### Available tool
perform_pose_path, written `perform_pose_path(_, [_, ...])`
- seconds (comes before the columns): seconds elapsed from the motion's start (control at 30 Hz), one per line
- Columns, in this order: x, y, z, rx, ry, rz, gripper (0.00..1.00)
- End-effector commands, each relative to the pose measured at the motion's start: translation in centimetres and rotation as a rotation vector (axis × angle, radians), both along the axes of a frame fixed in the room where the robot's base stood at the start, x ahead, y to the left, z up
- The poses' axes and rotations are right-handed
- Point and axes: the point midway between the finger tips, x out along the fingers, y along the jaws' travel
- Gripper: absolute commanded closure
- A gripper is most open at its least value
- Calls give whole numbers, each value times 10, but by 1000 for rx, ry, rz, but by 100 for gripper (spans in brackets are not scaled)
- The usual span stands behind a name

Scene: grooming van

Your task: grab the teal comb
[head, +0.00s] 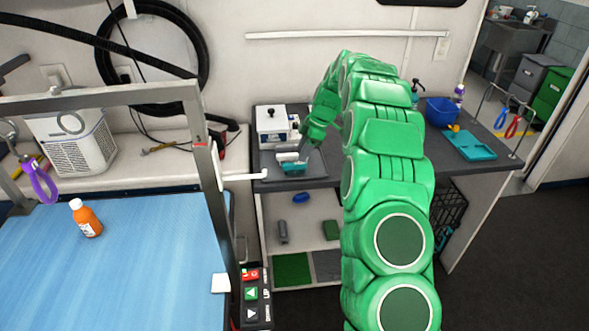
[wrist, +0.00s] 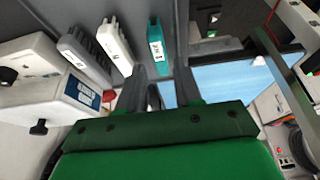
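The teal comb (head: 292,169) lies on the grey tray on the counter in the head view, close to my gripper (head: 306,152). In the wrist view the teal comb (wrist: 156,42) shows just beyond the fingertips of my gripper (wrist: 161,72), roughly in line with the gap between them. The two fingers are apart, and I see nothing held between them. A white comb (wrist: 114,42) and a grey comb (wrist: 85,58) lie beside the teal one. My arm and wrist hide part of the counter in the head view.
A white box (head: 272,122) with a black knob stands behind the tray. A blue bowl (head: 442,111), bottles and a teal tray (head: 470,145) are farther right. At left, a blue grooming table (head: 130,270) with a grey frame (head: 215,185) stands near the counter.

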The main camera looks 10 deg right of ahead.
Motion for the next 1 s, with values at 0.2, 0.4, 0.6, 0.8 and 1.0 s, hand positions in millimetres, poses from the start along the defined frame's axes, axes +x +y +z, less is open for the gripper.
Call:
perform_pose_path(0.2, [0,7,-16,-1,1,0,66])
perform_pose_path(0.4, [0,16,-30,-1,3,0,66])
perform_pose_path(0.6, [1,27,-54,0,3,-1,66])
perform_pose_path(0.8, [1,30,-60,0,1,-1,66])
perform_pose_path(1.0, [1,30,-60,0,1,-1,80])
